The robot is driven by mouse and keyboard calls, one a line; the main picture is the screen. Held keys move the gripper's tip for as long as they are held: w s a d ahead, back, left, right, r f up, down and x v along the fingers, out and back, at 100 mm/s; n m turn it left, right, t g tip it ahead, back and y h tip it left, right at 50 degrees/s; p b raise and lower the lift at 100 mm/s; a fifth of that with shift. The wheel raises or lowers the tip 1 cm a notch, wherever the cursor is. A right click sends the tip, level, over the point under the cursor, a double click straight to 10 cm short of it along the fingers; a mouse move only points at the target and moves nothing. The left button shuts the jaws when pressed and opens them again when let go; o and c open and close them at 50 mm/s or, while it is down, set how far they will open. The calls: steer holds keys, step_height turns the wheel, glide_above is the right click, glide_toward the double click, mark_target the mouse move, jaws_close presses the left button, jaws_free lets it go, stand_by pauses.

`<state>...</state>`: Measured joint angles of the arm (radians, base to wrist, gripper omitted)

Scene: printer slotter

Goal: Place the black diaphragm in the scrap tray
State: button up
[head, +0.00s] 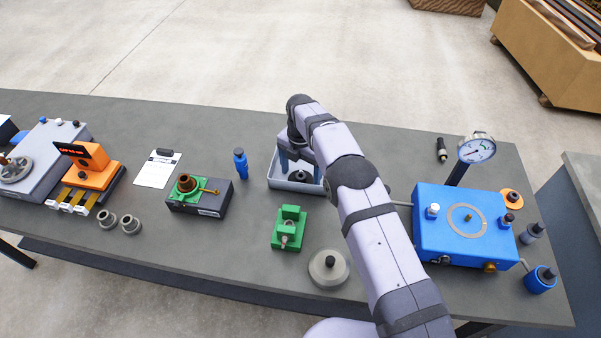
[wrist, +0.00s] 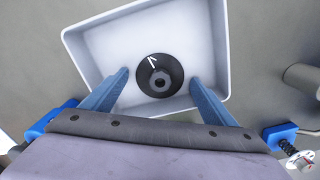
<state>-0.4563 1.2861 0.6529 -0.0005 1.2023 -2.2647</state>
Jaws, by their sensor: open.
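The black diaphragm (wrist: 160,75) is a round black disc with a raised hub and a small white mark. My gripper (wrist: 160,78) is open over the tray, with one blue finger on each side of the diaphragm and a visible gap to each. In the head view the gripper reaches down at the tray (head: 282,183).
A blue bottle (head: 240,164) stands left of the tray. A green fixture (head: 289,228) and a grey round cap (head: 328,269) are in front. A blue unit (head: 463,225) with a gauge (head: 476,149) stands at the right. The back left of the bench is clear.

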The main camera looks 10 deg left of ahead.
steer(key=shift+r, duration=0.1)
step_height(320, 180, up, 12)
steer(key=b, duration=0.2)
stand_by(0.4)
steer(key=shift+r, duration=0.1)
steer(key=s+d+r+m, duration=0.2)
steer(key=s+d+m, duration=0.2)
steer(key=d+m, duration=0.4)
steer(key=s+d+r+m, duration=0.1)
steer(key=s+d+m, duration=0.2)
steer(key=d+m, duration=0.4)
steer(key=s+d+f+m, duration=0.1)
steer(key=s+d+m, duration=0.2)
steer(key=s+m, duration=0.2)
steer(key=s+d+f+m, duration=0.2)
steer(key=s+d+m, duration=0.2)
steer(key=s, duration=0.7)
steer(key=s+d+f+m, duration=0.2)
steer(key=s+d+m, duration=0.2)
steer(key=s+m, duration=0.3)
steer(key=shift+s+f, duration=0.25)
steer(key=shift+s, duration=0.25)
